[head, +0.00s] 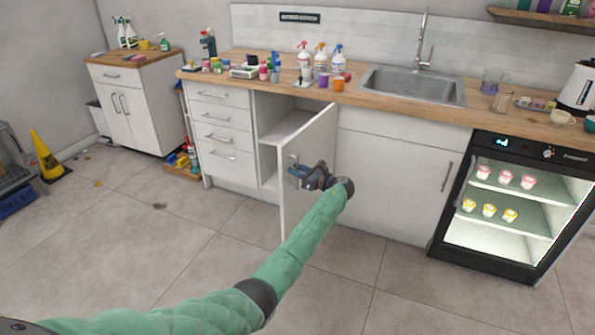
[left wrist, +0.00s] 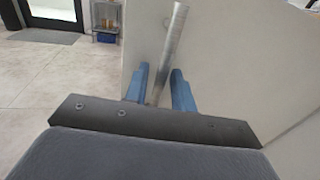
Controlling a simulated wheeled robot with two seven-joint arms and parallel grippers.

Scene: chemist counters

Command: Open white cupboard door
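The white cupboard door (head: 309,148) stands open, swung out from the counter front, with the shelved cupboard inside (head: 285,122) showing to its left. My left gripper (head: 298,173) is at the door's outer face, by its handle. In the left wrist view, the metal bar handle (left wrist: 171,50) runs at a slant between the two blue fingers of my left gripper (left wrist: 160,85), which are closed in around it. The door's pale face (left wrist: 225,65) fills the right of that view. My right gripper is not in view.
A drawer stack (head: 222,130) is left of the opening; a closed cupboard (head: 385,180) and a lit glass-front fridge (head: 505,205) are to the right. Bottles stand on the wooden counter (head: 385,97). The tiled floor (head: 180,235) before the door is clear.

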